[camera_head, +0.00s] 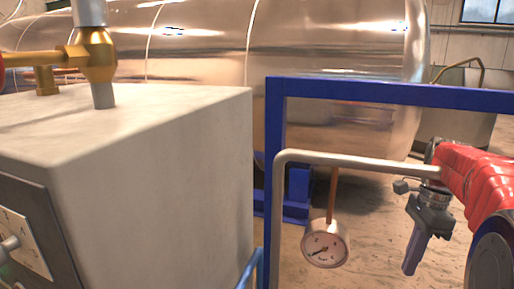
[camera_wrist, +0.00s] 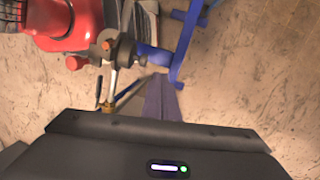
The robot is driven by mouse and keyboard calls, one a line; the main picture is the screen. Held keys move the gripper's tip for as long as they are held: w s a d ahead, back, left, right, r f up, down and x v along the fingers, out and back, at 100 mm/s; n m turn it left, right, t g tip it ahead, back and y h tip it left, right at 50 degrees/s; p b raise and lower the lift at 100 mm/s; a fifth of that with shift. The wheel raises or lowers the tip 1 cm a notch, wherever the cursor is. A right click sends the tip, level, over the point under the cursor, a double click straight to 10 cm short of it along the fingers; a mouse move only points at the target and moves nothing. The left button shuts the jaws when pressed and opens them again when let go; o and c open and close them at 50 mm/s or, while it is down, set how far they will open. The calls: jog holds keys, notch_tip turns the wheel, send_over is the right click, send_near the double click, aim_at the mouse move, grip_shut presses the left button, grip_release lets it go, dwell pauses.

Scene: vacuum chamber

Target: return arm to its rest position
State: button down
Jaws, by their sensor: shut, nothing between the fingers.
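My gripper (camera_head: 411,266) hangs at the right of the head view, at the end of my arm in its red cover. Its dark fingers point down and slightly left, together, with nothing seen between them. They are over the floor, to the right of the pressure gauge (camera_head: 325,246) and apart from it. In the wrist view, the closed fingers of my gripper (camera_wrist: 161,80) point up the picture over the floor.
A blue frame (camera_head: 395,90) and a bent grey pipe (camera_head: 350,160) stand left of my arm. A large shiny tank (camera_head: 330,50) lies behind. A grey cabinet (camera_head: 180,170) with a brass valve (camera_head: 93,55) fills the left. Bare floor (camera_wrist: 260,60) shows right in the wrist view.

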jog(key=shift+w+a, duration=0.1)
jog(key=shift+w, duration=0.05)
jog(key=shift+w+n, duration=0.15)
jog(key=shift+n, duration=0.25)
jog(key=s+a+f+n+t+h, duration=0.1)
jog(key=s+a+n+t, duration=0.2)
jog(key=s+a+n, duration=0.4)
jog(key=s+a+f+n+t, duration=0.1)
jog(key=s+a+n+t, duration=0.3)
jog(key=s+a+n, duration=0.4)
jog(key=shift+s+a+f+n+h, duration=0.2)
jog(key=shift+s+a+n+h, duration=0.15)
jog(key=shift+a+n, duration=2.05)
